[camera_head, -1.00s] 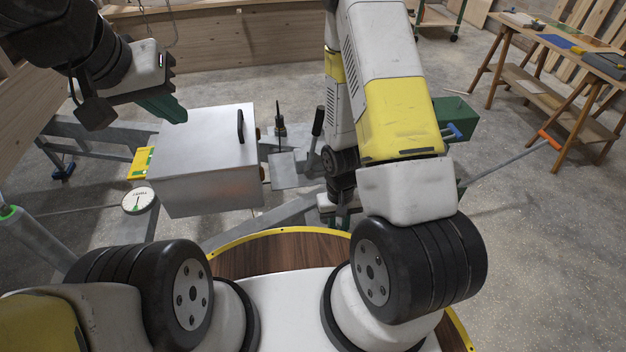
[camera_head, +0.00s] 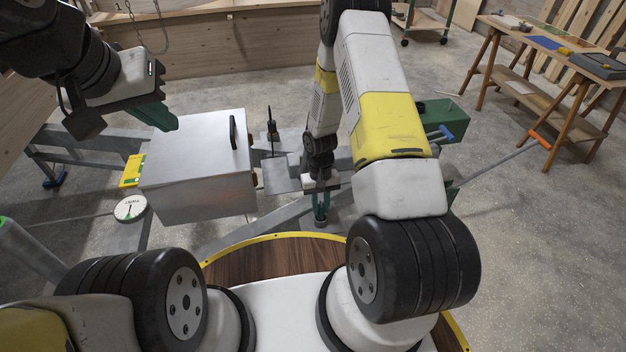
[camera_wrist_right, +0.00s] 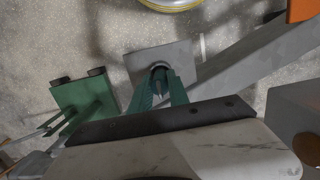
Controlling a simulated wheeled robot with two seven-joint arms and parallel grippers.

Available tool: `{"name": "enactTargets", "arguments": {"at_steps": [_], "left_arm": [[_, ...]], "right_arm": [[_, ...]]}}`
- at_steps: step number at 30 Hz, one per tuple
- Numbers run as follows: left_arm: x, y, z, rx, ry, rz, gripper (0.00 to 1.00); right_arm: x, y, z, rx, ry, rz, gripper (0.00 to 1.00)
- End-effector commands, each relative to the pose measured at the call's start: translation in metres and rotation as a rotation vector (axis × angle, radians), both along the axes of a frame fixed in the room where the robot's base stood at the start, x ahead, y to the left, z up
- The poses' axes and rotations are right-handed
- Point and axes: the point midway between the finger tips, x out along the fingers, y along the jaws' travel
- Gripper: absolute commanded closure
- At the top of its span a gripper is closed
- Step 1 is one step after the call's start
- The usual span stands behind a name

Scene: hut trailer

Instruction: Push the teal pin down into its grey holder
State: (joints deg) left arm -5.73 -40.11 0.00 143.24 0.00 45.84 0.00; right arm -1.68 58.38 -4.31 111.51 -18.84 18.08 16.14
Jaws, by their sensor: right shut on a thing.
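My right gripper (camera_head: 321,212) points down beside the grey frame, right of the metal box in the head view. In the right wrist view its green fingers (camera_wrist_right: 160,88) are close together at a grey plate-like holder (camera_wrist_right: 143,62). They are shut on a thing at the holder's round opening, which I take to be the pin. The pin is mostly hidden between the fingers, so its teal colour and depth in the holder cannot be told. My left gripper (camera_head: 157,116) hangs above the box's left side, clear of the holder. Its green fingers are seen from the side.
The metal box (camera_head: 195,165) with a black handle stands left of my right gripper. A round dial (camera_head: 130,208) is at its front left. A green box (camera_head: 440,115) with a blue-ended part lies right of my right arm. A wooden workbench (camera_head: 545,60) stands far right.

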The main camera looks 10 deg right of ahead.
Motion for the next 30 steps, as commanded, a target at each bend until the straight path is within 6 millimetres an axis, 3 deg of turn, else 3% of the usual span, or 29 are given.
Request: {"name": "enactTargets", "arguments": {"at_steps": [9, 10, 13, 23, 26, 30], "left_arm": [[0.000, 0.000, 0.000, 0.000, 0.000, 0.000, 1.00], [0.000, 0.000, 0.000, 0.000, 0.000, 0.000, 1.00], [0.000, 0.000, 0.000, 0.000, 0.000, 0.000, 1.00], [0.000, 0.000, 0.000, 0.000, 0.000, 0.000, 1.00], [0.000, 0.000, 0.000, 0.000, 0.000, 0.000, 1.00], [0.000, 0.000, 0.000, 0.000, 0.000, 0.000, 1.00]], "right_arm": [[0.000, 0.000, -0.003, 0.000, -0.001, 0.000, 1.00], [0.000, 0.000, -0.003, 0.000, -0.001, 0.000, 0.77], [0.000, 0.000, -0.003, 0.000, -0.001, 0.000, 0.57], [0.000, 0.000, -0.001, 0.000, -0.002, 0.000, 0.57], [0.002, 0.000, 0.006, 0.000, -0.003, 0.000, 0.57], [0.005, 0.000, 0.029, 0.000, -0.006, 0.001, 0.57]]}}
